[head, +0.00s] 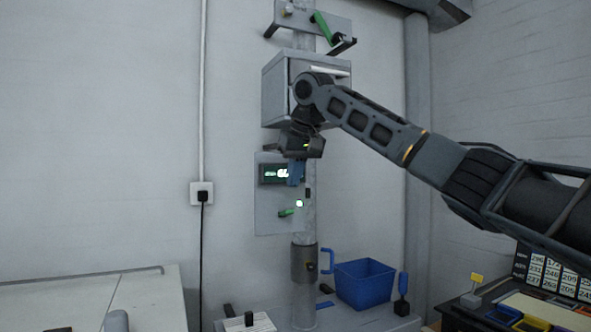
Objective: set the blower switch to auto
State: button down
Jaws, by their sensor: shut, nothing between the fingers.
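A pale control panel (266,213) is fixed to the upright metal post. It carries a dark display (270,174) with lit characters, a glowing green lamp (299,203), a green lever (287,212) pointing left and slightly down, and a small dark knob (308,193) at the right. No label is readable, so I cannot tell which control is the blower switch or its setting. My gripper (295,181) points down in front of the panel's upper part. Contact cannot be told.
A grey box (276,92) is on the post above the panel, behind my arm. Higher up is a bracket with a green handle (322,26). A wall socket (201,193) is at the left.

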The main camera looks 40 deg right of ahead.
aim_at(289, 214)
jog(key=p+x, duration=0.1)
jog(key=x, duration=0.5)
jog(key=shift+f, duration=0.1)
jog(key=shift+f, duration=0.1)
jog(key=shift+s+f+t+b, duration=0.2)
jog(key=shift+t+b, duration=0.1)
jog(key=shift+b, duration=0.55)
jog(key=shift+s+a+f+t+b, duration=0.1)
jog(key=shift+f+t+b, duration=0.1)
jog(key=shift+t+b, duration=0.35)
jog(key=b, duration=0.1)
jog(key=f+t+b, duration=0.1)
jog(key=b, duration=0.1)
jog(key=shift+s+a+f+h, duration=0.1)
jog(key=shift+s+f+h, duration=0.1)
jog(key=shift+s+h, duration=0.15)
jog(key=t+b, duration=0.1)
jog(key=b, duration=0.1)
jog(key=t+b, duration=0.1)
jog(key=b, duration=0.1)
jog(key=shift+s+f+t+h, duration=0.3)
jog(key=shift+f+t+h, duration=0.05)
